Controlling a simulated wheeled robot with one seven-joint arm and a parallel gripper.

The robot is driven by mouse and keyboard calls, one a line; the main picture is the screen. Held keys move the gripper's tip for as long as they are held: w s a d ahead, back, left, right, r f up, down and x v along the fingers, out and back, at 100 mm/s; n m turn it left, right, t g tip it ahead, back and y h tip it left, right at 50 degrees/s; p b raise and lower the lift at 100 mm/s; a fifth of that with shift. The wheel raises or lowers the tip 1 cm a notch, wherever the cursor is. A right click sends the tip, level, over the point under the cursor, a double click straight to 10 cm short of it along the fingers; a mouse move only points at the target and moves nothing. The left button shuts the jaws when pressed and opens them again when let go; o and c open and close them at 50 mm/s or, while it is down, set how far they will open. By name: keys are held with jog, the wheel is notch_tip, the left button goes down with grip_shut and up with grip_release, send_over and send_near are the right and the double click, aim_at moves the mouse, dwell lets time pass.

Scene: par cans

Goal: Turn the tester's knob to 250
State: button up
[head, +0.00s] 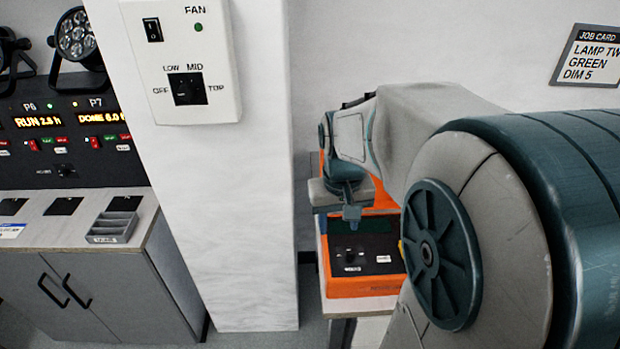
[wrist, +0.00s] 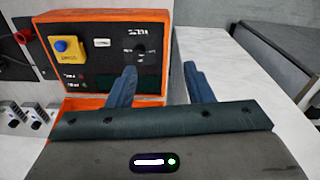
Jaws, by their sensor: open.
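The tester is an orange case with a black panel (head: 378,287); it also shows in the wrist view (wrist: 97,16). Its small dark knob (head: 350,258) sits on the panel with tiny white marks around it. In the wrist view the knob (wrist: 140,50) is at the panel's right side, beyond the left finger's tip; its setting is too small to read. My gripper (head: 351,215) is above the panel in the head view.
The panel has a yellow plate with a blue button (wrist: 62,46). A red connector (wrist: 24,36) and grey parts (wrist: 36,112) lie left of the case. A white pillar with a fan switch box (head: 188,55) stands left of my arm. White tabletop (wrist: 225,72) is clear to the right.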

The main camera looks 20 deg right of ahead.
jog(key=m, duration=0.1)
send_over(351, 250)
jog(key=f, duration=0.2)
jog(key=shift+g, duration=0.3)
notch_tip(351, 250, down, 14)
jog(key=shift+r, duration=0.1)
jog(key=c, duration=1)
